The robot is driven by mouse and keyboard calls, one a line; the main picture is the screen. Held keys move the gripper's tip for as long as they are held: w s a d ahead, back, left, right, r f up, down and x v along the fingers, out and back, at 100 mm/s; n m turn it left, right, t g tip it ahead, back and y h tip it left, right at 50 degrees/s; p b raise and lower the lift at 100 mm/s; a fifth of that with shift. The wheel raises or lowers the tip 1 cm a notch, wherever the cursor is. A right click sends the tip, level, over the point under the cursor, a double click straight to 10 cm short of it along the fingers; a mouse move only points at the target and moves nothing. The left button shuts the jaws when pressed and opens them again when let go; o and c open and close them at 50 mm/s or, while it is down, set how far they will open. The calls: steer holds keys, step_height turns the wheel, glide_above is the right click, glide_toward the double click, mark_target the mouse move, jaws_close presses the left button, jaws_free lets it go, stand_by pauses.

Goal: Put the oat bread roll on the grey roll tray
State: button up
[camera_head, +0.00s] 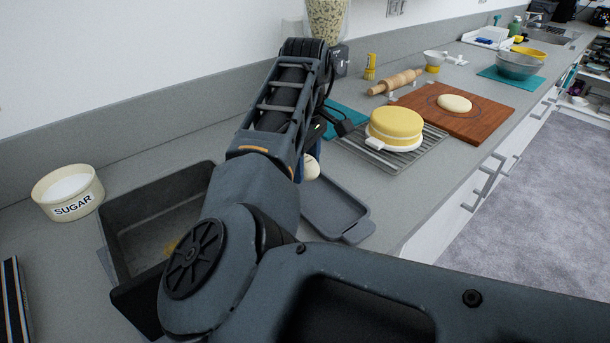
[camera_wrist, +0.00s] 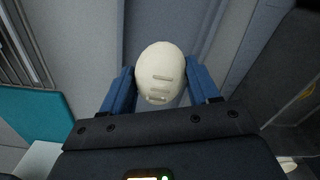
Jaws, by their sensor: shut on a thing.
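The oat bread roll (camera_wrist: 160,72) is pale cream with short slashes on top. My gripper (camera_wrist: 160,84) is shut on it, with one blue finger at each side in the wrist view. In the head view the roll (camera_head: 312,169) shows partly from behind my arm, which hides most of the gripper. The grey roll tray (camera_head: 338,213) lies on the counter just below and to the right of the roll in that view. My arm hides its left part. In the wrist view a grey-blue surface, likely the tray, lies behind the roll; the height gap is unclear.
A deep dark pan (camera_head: 150,195) stands left of my arm, by a sugar bowl (camera_head: 68,192). A yellow cake (camera_head: 396,126) sits on a wire rack (camera_head: 425,157) beyond the tray. A wooden board (camera_head: 470,120) with dough and a rolling pin (camera_head: 395,82) lie farther back.

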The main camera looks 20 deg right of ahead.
mark_target(304, 189)
steer(key=shift+f+p, duration=0.3)
steer(key=shift+f, duration=1.75)
steer(key=o, duration=0.8)
steer(key=shift+f, duration=0.1)
steer(key=shift+c, duration=0.2)
step_height(304, 189, up, 12)
steer(key=shift+r+b, duration=0.15)
steer(key=shift+b, duration=0.5)
